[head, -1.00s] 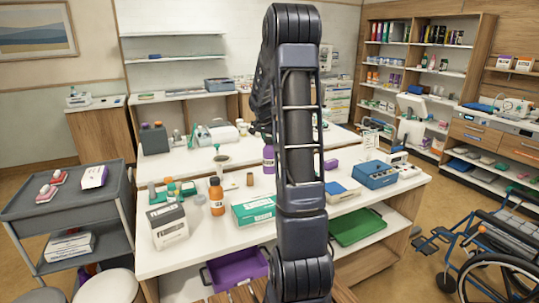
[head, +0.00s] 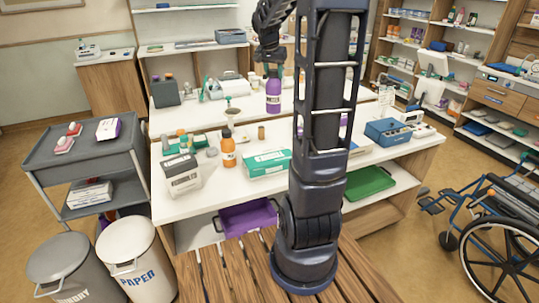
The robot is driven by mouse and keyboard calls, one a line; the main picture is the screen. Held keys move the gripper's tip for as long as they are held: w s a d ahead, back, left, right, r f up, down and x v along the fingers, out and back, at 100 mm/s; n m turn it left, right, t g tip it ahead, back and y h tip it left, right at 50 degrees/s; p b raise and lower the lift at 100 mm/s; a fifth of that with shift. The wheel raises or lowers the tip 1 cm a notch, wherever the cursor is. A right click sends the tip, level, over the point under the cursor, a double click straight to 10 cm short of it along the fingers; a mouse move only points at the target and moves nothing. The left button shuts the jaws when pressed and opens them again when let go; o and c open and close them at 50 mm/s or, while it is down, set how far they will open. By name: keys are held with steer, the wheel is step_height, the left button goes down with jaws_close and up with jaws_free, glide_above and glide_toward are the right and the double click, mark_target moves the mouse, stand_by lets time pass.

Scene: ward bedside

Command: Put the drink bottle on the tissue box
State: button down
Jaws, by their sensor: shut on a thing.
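A purple bottle (head: 273,96) with a dark top, seemingly the drink bottle, hangs upright below my gripper (head: 272,70). My gripper is shut on its top, over the back part of the white table. The bottle appears a little above the surface. A teal and white box (head: 266,164), probably the tissue box, lies flat on the front part of the table, nearer to me than the bottle. Its right end is close to my arm in the picture. An orange bottle (head: 228,150) with a dark cap stands just left of that box.
A grey and white box (head: 182,176) stands at the table's front left, with small green and orange items behind it. A small brown cylinder (head: 261,132) stands behind the teal box. A funnel-like item (head: 232,111) is left of the purple bottle. A blue device (head: 388,132) stands at right.

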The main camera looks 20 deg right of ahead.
steer(key=s+a+r+n, duration=0.1)
steer(key=s+a+r, duration=0.1)
steer(key=s+a, duration=0.35)
step_height(320, 180, down, 20)
steer(key=shift+s+d+n+t, duration=0.3)
steer(key=shift+s+d, duration=0.1)
steer(key=shift+d, duration=0.05)
stand_by(0.3)
steer(key=c, duration=0.9)
jaws_free()
steer(key=shift+r, duration=0.1)
